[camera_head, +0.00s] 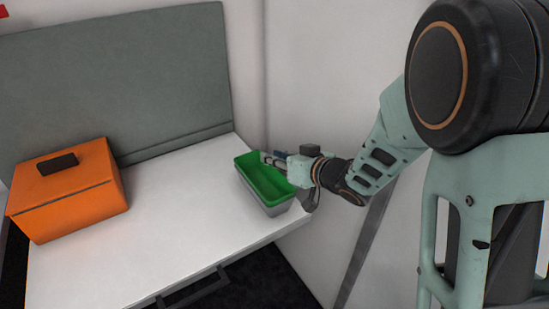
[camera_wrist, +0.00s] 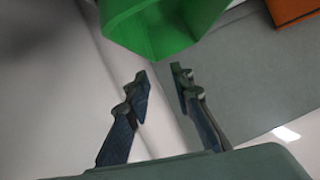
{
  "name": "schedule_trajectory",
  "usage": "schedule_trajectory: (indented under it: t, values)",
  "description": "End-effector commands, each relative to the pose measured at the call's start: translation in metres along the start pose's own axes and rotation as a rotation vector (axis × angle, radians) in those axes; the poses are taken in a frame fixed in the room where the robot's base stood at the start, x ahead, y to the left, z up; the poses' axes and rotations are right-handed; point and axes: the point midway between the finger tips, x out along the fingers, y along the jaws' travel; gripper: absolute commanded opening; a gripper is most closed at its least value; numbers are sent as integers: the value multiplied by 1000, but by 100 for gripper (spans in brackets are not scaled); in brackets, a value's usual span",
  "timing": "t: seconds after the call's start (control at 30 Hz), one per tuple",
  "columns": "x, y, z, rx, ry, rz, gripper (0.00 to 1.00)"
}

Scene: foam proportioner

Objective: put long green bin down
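The long green bin (camera_head: 262,178) is at the right end of the white table, with a light grey part below its green rim. In the wrist view, the green bin (camera_wrist: 160,28) is at the top, beyond my fingertips. My gripper (camera_head: 269,159) is at the bin's back right side, close to its rim. In the wrist view my gripper (camera_wrist: 161,73) has its two fingers apart with nothing between them. A small gap shows between the fingertips and the bin. The bin's underside is hidden.
An orange box (camera_head: 85,205) with a black handle stands at the left of the white table (camera_head: 165,220). A grey panel (camera_head: 120,75) rises behind, and a pale wall (camera_head: 320,70) is close on the right. The table's middle is clear.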

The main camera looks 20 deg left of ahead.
Motion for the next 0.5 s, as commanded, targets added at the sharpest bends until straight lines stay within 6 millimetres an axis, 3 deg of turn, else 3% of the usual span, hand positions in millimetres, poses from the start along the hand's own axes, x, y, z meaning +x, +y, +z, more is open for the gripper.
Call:
schedule_trajectory:
  t: [0.3,0.5]
  values:
    - [-76,2,-2,2,2,6,22]
    - [-107,1,-1,0,1,3,22]
